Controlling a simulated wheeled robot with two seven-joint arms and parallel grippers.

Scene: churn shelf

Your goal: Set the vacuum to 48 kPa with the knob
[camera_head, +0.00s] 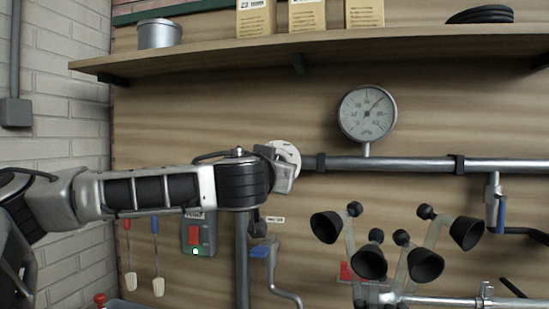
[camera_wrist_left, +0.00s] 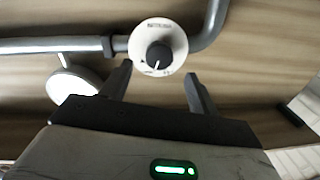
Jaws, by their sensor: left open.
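The vacuum gauge (camera_head: 367,113) is a round white dial above the grey pipe; its thin red needle points to the upper right, but the numbers are too small to read. In the left wrist view its pale disc (camera_wrist_left: 75,86) shows only obliquely. The black knob (camera_wrist_left: 159,55) sits on a round white plate (camera_wrist_left: 158,30) with a white pointer line facing down. In the head view only part of the white plate (camera_head: 288,152) shows; my left arm hides the knob. My left gripper (camera_wrist_left: 158,70) is open and empty, its fingers pointing toward the knob, one on either side below it.
The pipe (camera_head: 410,164) runs right from the knob plate past the gauge. Black suction cups (camera_head: 370,262) stand at the lower right. A switch box (camera_head: 198,235) with a green light and a blue-handled valve (camera_head: 262,251) are below my arm. A wooden shelf (camera_head: 330,45) is above.

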